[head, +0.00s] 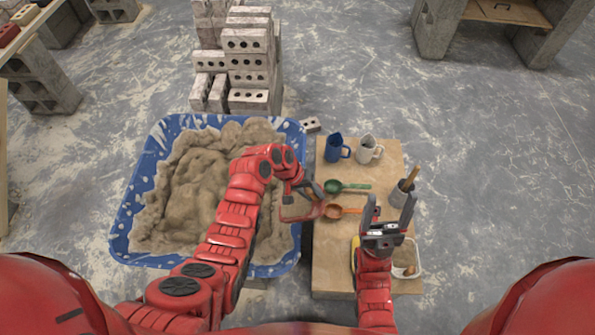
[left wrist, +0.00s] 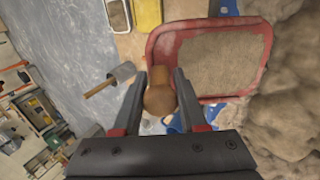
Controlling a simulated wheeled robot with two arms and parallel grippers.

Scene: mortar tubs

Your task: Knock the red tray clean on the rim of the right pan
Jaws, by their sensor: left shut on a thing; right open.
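My left gripper (head: 309,188) is shut on the red tray (head: 302,218), held above the gap between the blue tub and the board. In the left wrist view a brown handle-like piece (left wrist: 160,98) sits between the fingers (left wrist: 167,82), and the red tray (left wrist: 160,45) shows beige, mortar-like material over its face. The white right pan (head: 416,270) stands at the board's front right and holds beige material. A yellow pan (head: 354,254) is beside it, mostly hidden by my right arm. My right gripper (head: 388,212) is open and empty above the board, near these pans.
The blue tub (head: 121,222) is full of mortar (head: 190,190). Bricks (head: 245,60) are stacked behind.

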